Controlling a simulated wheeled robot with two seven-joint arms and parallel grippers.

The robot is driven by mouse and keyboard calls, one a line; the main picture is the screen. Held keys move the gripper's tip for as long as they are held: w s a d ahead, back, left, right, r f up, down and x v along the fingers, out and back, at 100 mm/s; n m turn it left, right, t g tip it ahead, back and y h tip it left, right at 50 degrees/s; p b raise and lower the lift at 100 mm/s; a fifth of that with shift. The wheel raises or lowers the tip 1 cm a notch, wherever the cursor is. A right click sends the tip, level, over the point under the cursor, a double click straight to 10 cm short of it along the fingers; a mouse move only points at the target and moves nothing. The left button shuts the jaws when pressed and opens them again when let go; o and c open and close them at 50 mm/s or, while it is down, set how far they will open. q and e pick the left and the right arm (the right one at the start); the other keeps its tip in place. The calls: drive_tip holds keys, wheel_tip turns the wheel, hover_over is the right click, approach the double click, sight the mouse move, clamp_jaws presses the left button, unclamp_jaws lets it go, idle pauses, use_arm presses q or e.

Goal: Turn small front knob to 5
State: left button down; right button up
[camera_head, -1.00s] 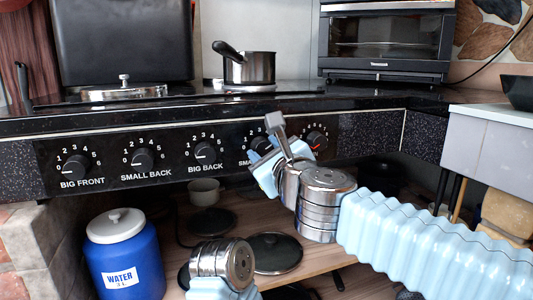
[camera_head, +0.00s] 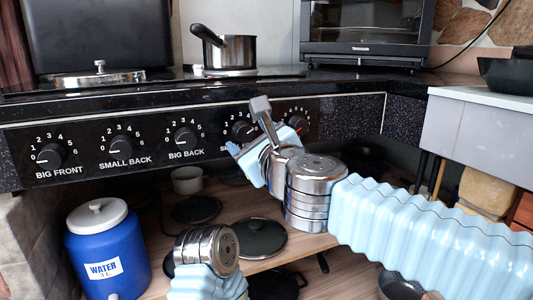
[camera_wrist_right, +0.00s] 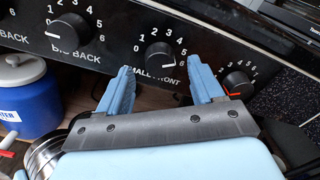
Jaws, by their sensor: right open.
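The small front knob (camera_wrist_right: 160,55) is a round black dial above the label SMALL FRONT on the black control panel. In the head view the knob (camera_head: 242,131) shows just above my right gripper, which hides part of its label. My right gripper (camera_head: 262,150) is open in front of the panel. In the right wrist view its two blue fingers (camera_wrist_right: 160,74) appear on either side of the knob's label, just below the knob. It holds nothing, and I cannot tell whether it touches the panel. My left gripper is not in view.
The big back knob (camera_head: 183,137) is to the left, and a knob with a red mark (camera_wrist_right: 237,83) is close to the right finger. A saucepan (camera_head: 232,50) stands on the stove above. A blue water container (camera_head: 105,255) and pan lids are on the shelf below.

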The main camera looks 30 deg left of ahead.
drive_tip(key=v, duration=1.1)
drive_tip(key=shift+s+d, duration=0.3)
drive_tip(key=shift+f, duration=0.1)
